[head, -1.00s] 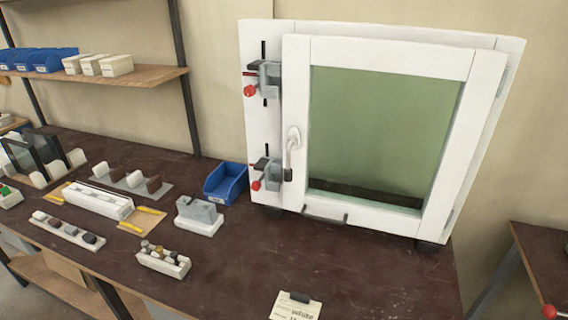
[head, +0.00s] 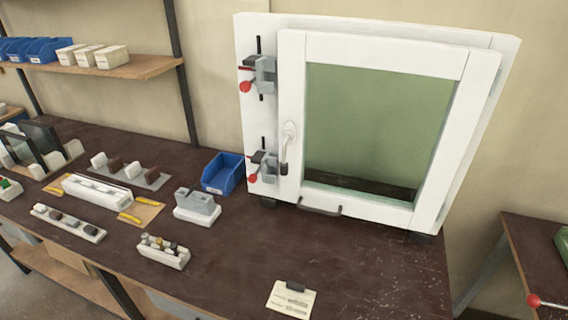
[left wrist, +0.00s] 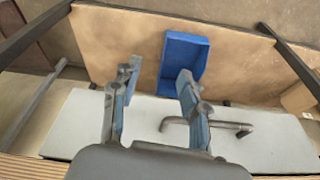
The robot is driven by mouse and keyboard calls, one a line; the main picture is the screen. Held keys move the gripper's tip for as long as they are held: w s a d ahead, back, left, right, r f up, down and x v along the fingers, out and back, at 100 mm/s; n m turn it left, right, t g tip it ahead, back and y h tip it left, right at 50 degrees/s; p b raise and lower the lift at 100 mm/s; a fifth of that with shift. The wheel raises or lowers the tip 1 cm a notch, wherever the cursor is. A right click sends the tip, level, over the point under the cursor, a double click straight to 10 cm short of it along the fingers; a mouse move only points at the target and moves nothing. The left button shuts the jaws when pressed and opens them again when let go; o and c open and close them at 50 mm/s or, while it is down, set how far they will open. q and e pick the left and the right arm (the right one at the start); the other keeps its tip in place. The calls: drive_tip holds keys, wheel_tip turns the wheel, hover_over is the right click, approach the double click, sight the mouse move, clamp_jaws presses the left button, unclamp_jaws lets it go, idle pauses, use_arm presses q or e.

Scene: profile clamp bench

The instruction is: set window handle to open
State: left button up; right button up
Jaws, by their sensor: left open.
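The window handle (head: 288,148) sits on the left stile of the white window sash (head: 292,100) in the head view. Neither gripper shows in the head view, and the window handle is not in the left wrist view.
Two clamps (head: 264,75) (head: 268,168) with red knobs sit on the frame's left side. A blue bin (head: 223,174) and several part holders stand left on the bench; a card (head: 291,300) lies in front. The wrist view shows another blue bin (left wrist: 184,60) and a metal bar handle (left wrist: 205,124).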

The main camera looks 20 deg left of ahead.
use_arm(q)
drive_tip(key=w+r+t, duration=0.2)
drive_tip(key=w+r, duration=0.2)
drive_tip(key=r, duration=0.7)
drive_tip(key=t+h+p, duration=0.2)
drive_tip(key=t+h, duration=0.1)
drive_tip(key=t, duration=1)
approach(282, 170)
drive_tip(key=w, duration=0.3)
drive_tip(key=w+d+p, duration=0.1)
drive_tip(key=w, duration=0.2)
drive_tip(key=w+p, duration=0.1)
drive_tip(key=w, duration=0.2)
drive_tip(key=shift+w+d+r, duration=0.15)
drive_tip(key=shift+w+d, duration=0.1)
drive_tip(key=shift+d, duration=0.05)
drive_tip(key=shift+w+d+p, duration=0.15)
drive_tip(key=shift+w+p, duration=0.15)
drive_tip(key=shift+w, duration=0.5)
clamp_jaws()
